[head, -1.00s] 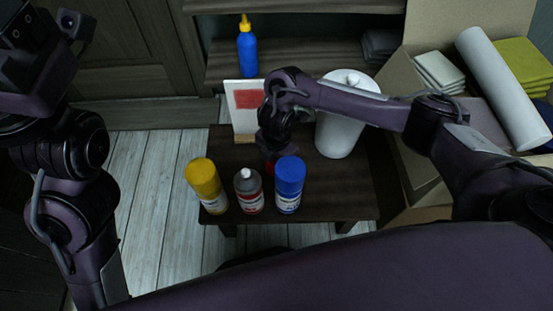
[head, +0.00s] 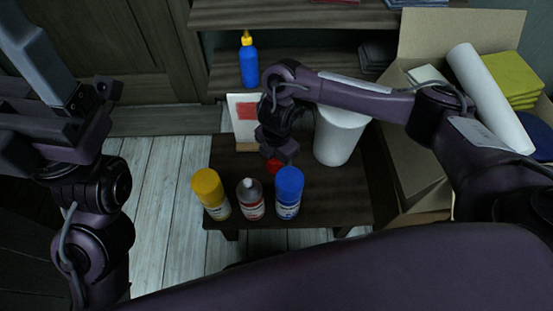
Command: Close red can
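The red can (head: 250,199) stands upright on the dark table between a yellow can and a blue can. Its grey top with a small nozzle is uncovered. A red cap (head: 275,166) shows just behind and right of it, partly hidden under my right gripper (head: 279,157). My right gripper points down at the cap, and its fingers are too dark and covered to tell whether they hold it. My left arm rises at the left edge, and its gripper is out of view.
A yellow can (head: 210,194) and a blue can (head: 289,193), both capped, flank the red can closely. A white container (head: 338,137) and a card with a red patch (head: 245,120) stand behind on the table (head: 335,205). An open cardboard box (head: 415,170) is at the right.

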